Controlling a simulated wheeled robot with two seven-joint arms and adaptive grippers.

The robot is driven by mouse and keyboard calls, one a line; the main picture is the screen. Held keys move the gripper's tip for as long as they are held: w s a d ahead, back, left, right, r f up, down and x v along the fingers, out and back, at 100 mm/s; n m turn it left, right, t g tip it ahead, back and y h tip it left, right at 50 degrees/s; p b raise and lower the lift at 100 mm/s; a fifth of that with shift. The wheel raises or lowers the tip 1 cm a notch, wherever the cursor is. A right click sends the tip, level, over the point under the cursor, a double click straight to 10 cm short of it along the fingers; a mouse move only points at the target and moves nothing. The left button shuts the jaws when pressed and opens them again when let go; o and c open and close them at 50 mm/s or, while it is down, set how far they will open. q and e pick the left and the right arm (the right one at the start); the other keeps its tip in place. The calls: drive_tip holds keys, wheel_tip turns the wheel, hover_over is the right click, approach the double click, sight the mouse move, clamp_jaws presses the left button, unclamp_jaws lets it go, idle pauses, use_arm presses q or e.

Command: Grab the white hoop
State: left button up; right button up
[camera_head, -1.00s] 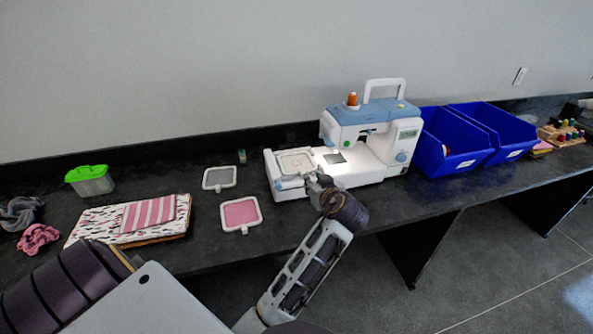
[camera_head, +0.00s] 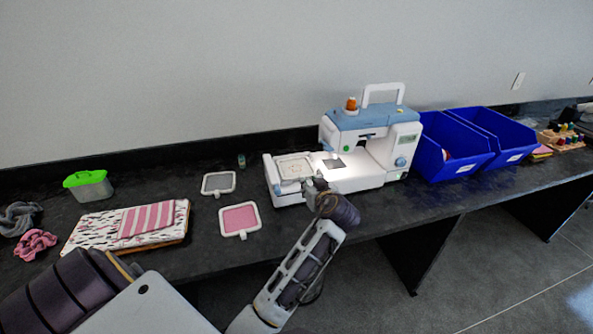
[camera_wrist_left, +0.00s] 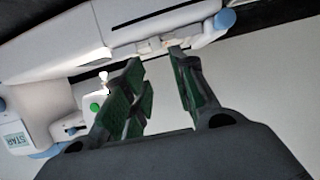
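A white hoop (camera_head: 293,168) with pale fabric sits on the bed of the white and blue sewing machine (camera_head: 352,180). My left gripper (camera_head: 311,184) is at the hoop's right front edge, and its arm hides part of the machine front. In the left wrist view, its green-padded fingers (camera_wrist_left: 160,62) are apart, with a small pale part of the machine or hoop beyond the tips. I cannot tell whether they touch it. Two more white-framed hoops lie flat to the left, one with grey fabric (camera_head: 218,183) and one with pink fabric (camera_head: 240,219). My right gripper is not in view.
Folded fabrics (camera_head: 130,224), a green-lidded box (camera_head: 89,186) and scrunchies (camera_head: 35,244) lie at the left. A small spool (camera_head: 241,161) stands near the wall. Blue bins (camera_head: 455,152) stand right of the machine. The dark table (camera_head: 215,238) is clear around the loose hoops.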

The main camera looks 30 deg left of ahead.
sight(302, 176)
use_arm(q)
drive_tip(key=x, duration=0.6)
drive_tip(key=shift+w, duration=0.15)
drive_tip(key=shift+w+a+f, duration=0.2)
drive_tip(key=shift+w+a, duration=0.1)
drive_tip(key=shift+p+x, duration=0.3)
drive_tip(key=shift+x, duration=0.6)
drive_tip(key=shift+w+a+f, duration=0.15)
drive_tip(key=shift+w+a, duration=0.05)
drive_tip(key=shift+w+a+f, duration=0.15)
drive_tip(key=shift+w+a, duration=0.05)
drive_tip(key=shift+a, duration=0.05)
clamp_jaws()
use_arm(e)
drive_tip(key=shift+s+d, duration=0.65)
